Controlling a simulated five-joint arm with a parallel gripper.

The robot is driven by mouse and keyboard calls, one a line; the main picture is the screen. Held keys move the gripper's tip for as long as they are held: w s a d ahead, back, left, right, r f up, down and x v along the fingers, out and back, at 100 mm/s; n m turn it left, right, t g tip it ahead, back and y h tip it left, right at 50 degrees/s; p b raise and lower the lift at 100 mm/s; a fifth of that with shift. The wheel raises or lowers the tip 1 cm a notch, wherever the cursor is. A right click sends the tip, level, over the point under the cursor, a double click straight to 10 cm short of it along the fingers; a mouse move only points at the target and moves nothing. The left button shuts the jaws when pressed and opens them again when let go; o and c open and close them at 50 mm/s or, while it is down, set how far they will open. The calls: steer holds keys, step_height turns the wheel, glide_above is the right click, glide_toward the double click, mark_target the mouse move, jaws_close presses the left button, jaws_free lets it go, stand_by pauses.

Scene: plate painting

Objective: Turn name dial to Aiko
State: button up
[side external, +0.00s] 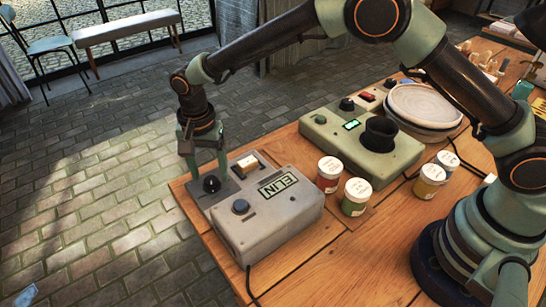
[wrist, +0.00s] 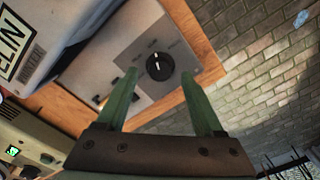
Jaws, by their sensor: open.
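The name dial (side external: 211,184) is a round black knob at the left end of a grey box (side external: 262,230). My gripper (side external: 204,170) is above the dial, pointing down. In the wrist view its green fingers (wrist: 160,82) are open, one on each side of the dial. I cannot tell whether they touch it. The display (wrist: 12,43) shows in part there.
The box also carries a blue-grey button (side external: 241,206) and a cream switch (side external: 248,162). A green machine (side external: 350,150) stands behind, with paint jars (side external: 356,197) in front of it. A stack of plates (side external: 425,105) is at the back right. The wooden table (side external: 335,260) ends just left of the box.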

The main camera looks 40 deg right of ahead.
steer(key=shift+f, duration=0.95)
jaws_close()
